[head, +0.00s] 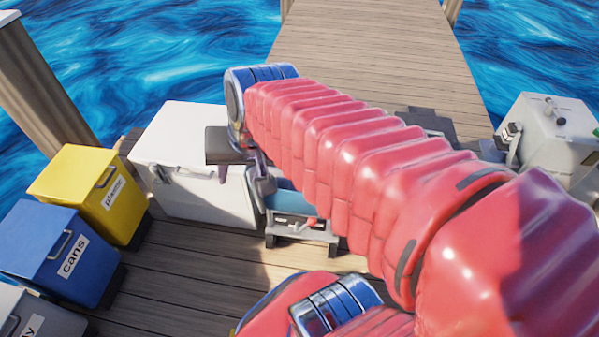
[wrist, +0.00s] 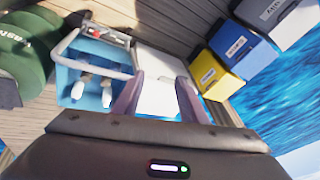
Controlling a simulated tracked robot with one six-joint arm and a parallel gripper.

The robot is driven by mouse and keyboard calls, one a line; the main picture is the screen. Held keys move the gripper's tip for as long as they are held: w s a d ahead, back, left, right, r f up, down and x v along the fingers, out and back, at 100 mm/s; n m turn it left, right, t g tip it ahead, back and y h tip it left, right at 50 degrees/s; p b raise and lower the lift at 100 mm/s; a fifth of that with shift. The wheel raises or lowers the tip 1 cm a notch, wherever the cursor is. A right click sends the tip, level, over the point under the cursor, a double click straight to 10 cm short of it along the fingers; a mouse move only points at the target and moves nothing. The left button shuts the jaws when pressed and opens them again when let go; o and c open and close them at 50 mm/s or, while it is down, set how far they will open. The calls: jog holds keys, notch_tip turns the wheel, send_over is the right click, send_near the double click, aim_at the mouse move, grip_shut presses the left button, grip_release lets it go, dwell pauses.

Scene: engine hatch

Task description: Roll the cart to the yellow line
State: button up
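The cart (head: 297,202) is blue with grey metal parts and stands low on the deck, mostly hidden behind my arm in the head view. In the wrist view the cart (wrist: 73,88) shows a blue tray, white items on it and a pale bar handle (wrist: 95,67). My gripper (wrist: 159,80) is open, its two fingers apart. The handle's end is close to the left finger; I cannot tell whether they touch. In the head view my gripper (head: 260,183) points down beside the cart. I see no yellow line in either view.
A white chest (head: 190,165) stands left of the cart. Yellow (head: 95,190) and blue (head: 60,250) bins line the left. A grey machine (head: 550,140) is at right. A green round bin (wrist: 25,55) shows in the wrist view. A plank walkway (head: 370,45) runs back between water.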

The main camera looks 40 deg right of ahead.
jog(key=d+f+m, duration=0.5)
jog(key=d+m, duration=0.5)
jog(key=d, duration=0.1)
jog(key=d+f+m, duration=0.6)
jog(key=d+m, duration=0.5)
jog(key=d, duration=0.1)
jog(key=shift+w+d+f+y, duration=0.15)
jog(key=shift+w+d+y, duration=0.1)
jog(key=shift+y, duration=0.15)
jog(key=shift+w+a+f, duration=0.1)
jog(key=shift+x, duration=6.8)
jog(key=shift+w, duration=0.1)
grip_shut()
